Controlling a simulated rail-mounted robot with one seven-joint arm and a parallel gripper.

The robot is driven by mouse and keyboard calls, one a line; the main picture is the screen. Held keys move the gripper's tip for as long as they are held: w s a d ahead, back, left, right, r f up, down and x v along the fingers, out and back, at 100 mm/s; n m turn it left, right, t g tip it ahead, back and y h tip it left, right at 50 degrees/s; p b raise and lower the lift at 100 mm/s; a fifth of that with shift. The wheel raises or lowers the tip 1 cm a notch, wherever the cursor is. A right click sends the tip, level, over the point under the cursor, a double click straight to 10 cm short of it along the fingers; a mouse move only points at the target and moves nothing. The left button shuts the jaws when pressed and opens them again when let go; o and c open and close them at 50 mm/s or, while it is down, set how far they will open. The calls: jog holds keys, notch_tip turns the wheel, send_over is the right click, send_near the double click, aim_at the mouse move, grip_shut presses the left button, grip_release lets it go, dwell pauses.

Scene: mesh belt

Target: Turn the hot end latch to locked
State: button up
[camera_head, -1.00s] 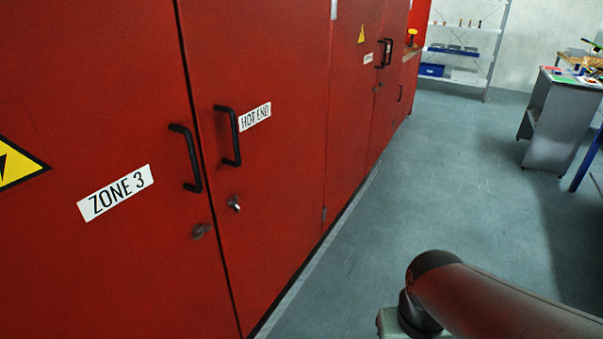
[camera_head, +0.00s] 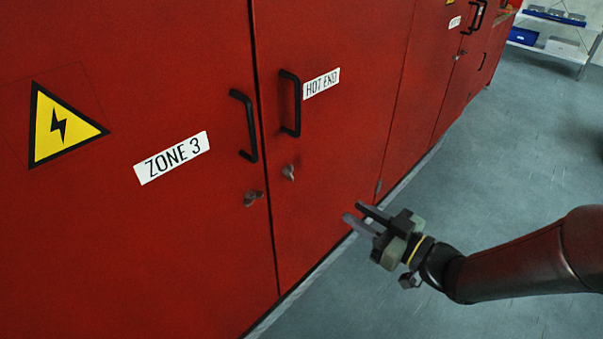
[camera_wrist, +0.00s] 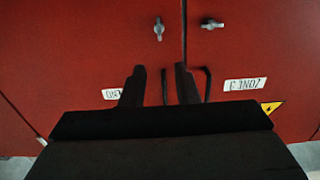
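The hot end latch (camera_head: 288,172) is a small grey turn-knob on the red door labelled HOT END (camera_head: 321,83), below that door's black handle (camera_head: 290,103). In the upside-down wrist view the hot end latch (camera_wrist: 159,29) has its wing upright. My gripper (camera_head: 352,212) is open and empty, to the right of the latch and lower in the head view, pointing toward the doors and apart from them. In the wrist view the spread fingers of my gripper (camera_wrist: 160,78) show below the latch, with nothing between them.
A similar latch (camera_head: 252,198) sits on the neighbouring ZONE 3 door (camera_head: 100,230), its wing lying sideways in the wrist view. That door has its own black handle (camera_head: 244,125). Clear grey floor (camera_head: 500,170) lies right of the cabinet. A shelf (camera_head: 555,40) stands far back.

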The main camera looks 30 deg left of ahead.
aim_at(293, 173)
jog(key=w+a, duration=0.1)
jog(key=a, duration=0.4)
jog(key=w+a+p, duration=0.1)
jog(key=a, duration=0.5)
jog(key=w+a+p, duration=0.1)
jog(key=a, duration=0.4)
jog(key=shift+a, duration=0.3)
grip_shut()
